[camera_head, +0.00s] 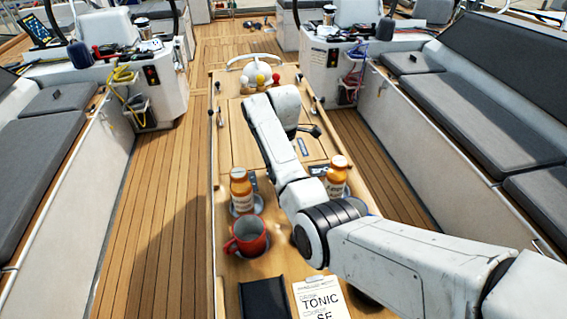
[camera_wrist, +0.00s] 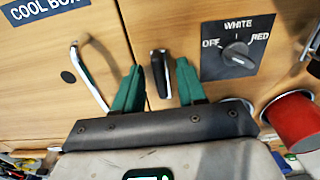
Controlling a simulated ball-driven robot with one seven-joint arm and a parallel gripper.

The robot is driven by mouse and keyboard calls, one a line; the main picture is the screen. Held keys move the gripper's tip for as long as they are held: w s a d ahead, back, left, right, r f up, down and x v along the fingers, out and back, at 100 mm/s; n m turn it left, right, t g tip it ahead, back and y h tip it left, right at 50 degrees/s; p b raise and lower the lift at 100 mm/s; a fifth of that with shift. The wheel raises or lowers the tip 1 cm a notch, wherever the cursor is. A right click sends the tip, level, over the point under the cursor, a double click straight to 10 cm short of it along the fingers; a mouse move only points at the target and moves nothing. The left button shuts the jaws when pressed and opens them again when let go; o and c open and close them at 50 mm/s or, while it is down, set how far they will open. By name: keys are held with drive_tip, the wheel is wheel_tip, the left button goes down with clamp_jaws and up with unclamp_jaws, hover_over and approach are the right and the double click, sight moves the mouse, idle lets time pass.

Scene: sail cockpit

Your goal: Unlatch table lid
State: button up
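The wooden cockpit table (camera_head: 228,140) runs down the middle of the head view, with panel seams in its top. In the wrist view my gripper (camera_wrist: 158,72) has two green fingers spread apart. A small dark latch-like lever with a metal edge (camera_wrist: 160,75) shows in the gap between them, near a seam in the wood (camera_wrist: 128,38). I see no clear contact between fingers and lever. A curved metal handle (camera_wrist: 88,75) lies just left of the left finger. In the head view my arm reaches over the table and the fingertips cannot be made out clearly.
A switch plate (camera_wrist: 237,47) marked OFF, WHITE, RED is close right of the fingers. A red mug (camera_head: 248,236) and orange bottles (camera_head: 241,190) (camera_head: 337,175) stand on the table. A clipboard (camera_head: 318,300) lies nearer. Seats flank both sides; the left deck (camera_head: 140,200) is clear.

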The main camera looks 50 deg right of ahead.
wheel_tip(320, 180, up, 11)
idle(0.7)
drive_tip(key=shift+f, duration=0.1)
idle(0.5)
